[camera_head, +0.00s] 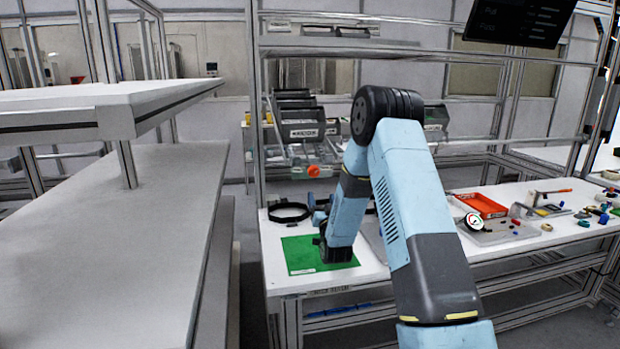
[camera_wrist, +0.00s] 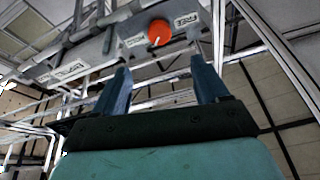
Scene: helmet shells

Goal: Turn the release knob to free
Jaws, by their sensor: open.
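The release knob is round and orange (camera_wrist: 160,32) with a pale mark on its face. It sits on a grey panel, between a label reading FREE (camera_wrist: 187,20) on its right and a smaller label on its left that I cannot read clearly. The knob also shows in the head view (camera_head: 313,171), below the bins of the rack. My gripper (camera_wrist: 162,78) is open, with one blue finger on each side of the picture. The knob appears beyond the fingertips, between them and apart from both.
A white bench (camera_head: 276,262) carries a green mat (camera_head: 300,262), a black ring (camera_head: 289,212) and a red tray (camera_head: 482,205). Grey labelled bins (camera_head: 302,125) stand at the back. Frame posts rise beside the bench. A grey table (camera_head: 110,240) stands at left.

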